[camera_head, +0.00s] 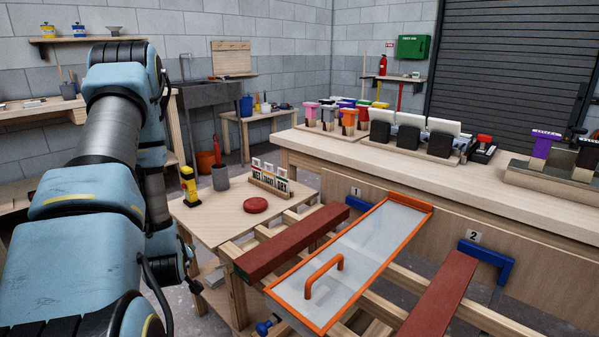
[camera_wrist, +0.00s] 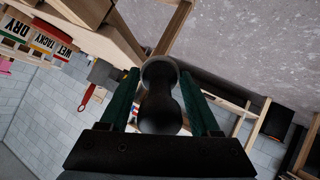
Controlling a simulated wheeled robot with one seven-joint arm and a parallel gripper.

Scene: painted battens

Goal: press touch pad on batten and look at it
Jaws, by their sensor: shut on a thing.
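In the wrist view my gripper (camera_wrist: 159,74) is shut on a dark, knobbed handle-like thing (camera_wrist: 160,112) with a rounded, greyish far end. It may be the touch pad, but its pressing face cannot be made out. One dark red batten (camera_head: 293,242) lies by the number 1 sign, and another dark red batten (camera_head: 440,300) lies by the number 2 sign. My arm hangs at the left of the head view, left of both battens. My gripper is not clear there. In the wrist view no batten can be made out.
A clear cover (camera_head: 345,258) with an orange frame and handle lies between the battens. The side table (camera_head: 222,222) holds a WET, TACKY, DRY rack (camera_head: 268,180), a red disc (camera_head: 256,205), a grey cup (camera_head: 220,180) and a yellow tool (camera_head: 189,185). A long bench (camera_head: 400,165) stands behind.

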